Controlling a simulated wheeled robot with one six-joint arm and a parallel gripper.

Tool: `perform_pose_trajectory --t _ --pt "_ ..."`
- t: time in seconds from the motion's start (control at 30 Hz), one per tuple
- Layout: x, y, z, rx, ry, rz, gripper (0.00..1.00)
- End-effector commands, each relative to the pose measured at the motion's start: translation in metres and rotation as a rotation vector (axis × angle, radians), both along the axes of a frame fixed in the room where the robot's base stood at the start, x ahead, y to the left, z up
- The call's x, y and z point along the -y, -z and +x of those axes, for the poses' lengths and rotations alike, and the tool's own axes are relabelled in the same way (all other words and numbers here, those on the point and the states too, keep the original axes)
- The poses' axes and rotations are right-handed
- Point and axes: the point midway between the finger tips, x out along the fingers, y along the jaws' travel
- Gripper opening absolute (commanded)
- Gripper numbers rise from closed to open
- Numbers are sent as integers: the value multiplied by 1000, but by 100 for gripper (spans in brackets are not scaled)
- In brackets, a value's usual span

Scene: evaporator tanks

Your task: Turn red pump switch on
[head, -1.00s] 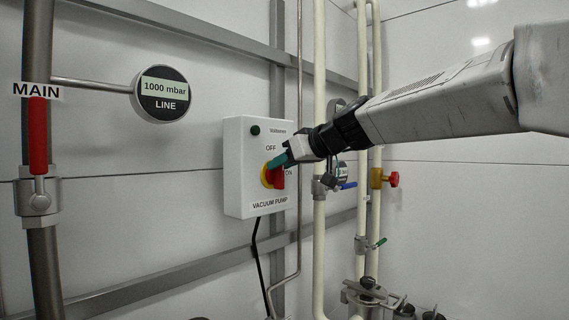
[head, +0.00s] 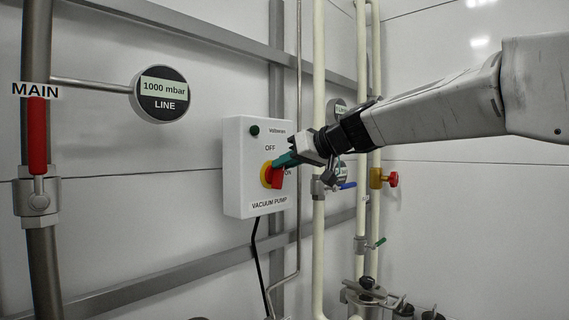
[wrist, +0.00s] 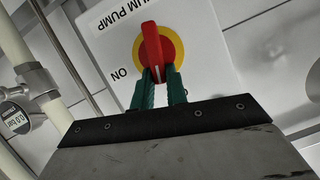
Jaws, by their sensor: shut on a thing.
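The red pump switch (head: 277,177) is a red rotary handle on a yellow disc. It sits on the white vacuum pump box (head: 235,170), with OFF above it and ON at its right. My gripper (head: 282,163) is shut on the handle. In the wrist view the green fingers of my gripper (wrist: 160,88) lie on either side of the marked end of the red handle (wrist: 157,45). The handle's white mark points between OFF and ON, turned partly from OFF. The OFF label is hidden in the wrist view. The dark green lamp (head: 255,130) looks unlit.
A line gauge (head: 162,93) reading 1000 mbar and a red MAIN valve handle (head: 37,136) are at the left. Pale vertical pipes (head: 320,240) with small valves stand right of the box, close to my gripper. A black cable (head: 257,255) hangs below the box.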

Motion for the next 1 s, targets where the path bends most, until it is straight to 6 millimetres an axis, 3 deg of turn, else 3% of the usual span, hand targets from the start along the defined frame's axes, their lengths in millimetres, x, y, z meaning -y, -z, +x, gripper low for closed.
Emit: perform_pose_trajectory --t 1.0 --pt "14 20 18 -759 3 594 0"
